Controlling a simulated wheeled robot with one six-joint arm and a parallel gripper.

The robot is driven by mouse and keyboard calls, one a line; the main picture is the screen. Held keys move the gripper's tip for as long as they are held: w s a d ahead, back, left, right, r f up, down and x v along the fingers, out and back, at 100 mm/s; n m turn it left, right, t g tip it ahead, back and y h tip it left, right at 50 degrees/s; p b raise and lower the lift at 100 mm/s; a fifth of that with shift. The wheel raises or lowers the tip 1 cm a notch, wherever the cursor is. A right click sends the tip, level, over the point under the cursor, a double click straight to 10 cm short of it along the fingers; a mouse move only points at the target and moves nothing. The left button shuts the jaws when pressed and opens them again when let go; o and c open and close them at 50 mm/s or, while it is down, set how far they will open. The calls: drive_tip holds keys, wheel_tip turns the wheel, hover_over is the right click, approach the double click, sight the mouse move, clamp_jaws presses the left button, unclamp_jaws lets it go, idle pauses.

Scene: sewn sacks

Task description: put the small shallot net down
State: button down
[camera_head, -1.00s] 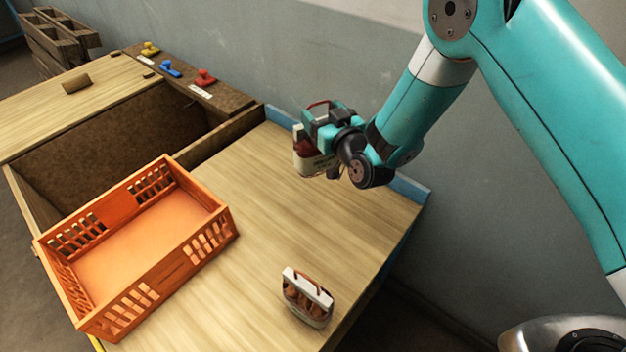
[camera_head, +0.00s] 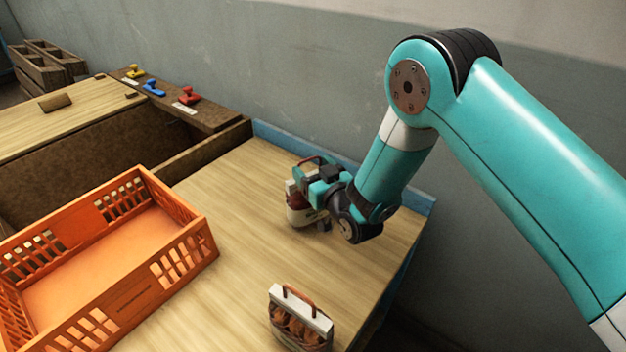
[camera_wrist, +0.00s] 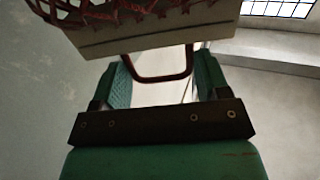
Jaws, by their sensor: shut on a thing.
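The small shallot net (camera_head: 299,207) has dark red contents, a pale label band and a red handle loop. My gripper (camera_head: 314,174) is shut on its handle above the far part of the wooden table (camera_head: 235,215). The net hangs upright at or just above the tabletop; I cannot tell whether it touches. My gripper hides part of it. In the wrist view the red mesh and pale band of the net (camera_wrist: 150,32) fill the top, and the handle loop passes between the fingers of my gripper (camera_wrist: 160,78).
An orange crate (camera_head: 190,248), seemingly empty, stands at the left. A second net bag (camera_head: 298,325) with brownish contents and a brown handle stands at the front edge. Red, blue and yellow stamp-like items (camera_head: 188,95) sit on a back ledge. The table's middle is clear.

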drive_tip(key=shift+f, duration=0.5)
drive_tip(key=shift+f, duration=0.25)
drive_tip(key=shift+c, duration=0.6)
unclamp_jaws()
drive_tip(key=shift+s+r, duration=0.1)
drive_tip(key=shift+r, duration=0.1)
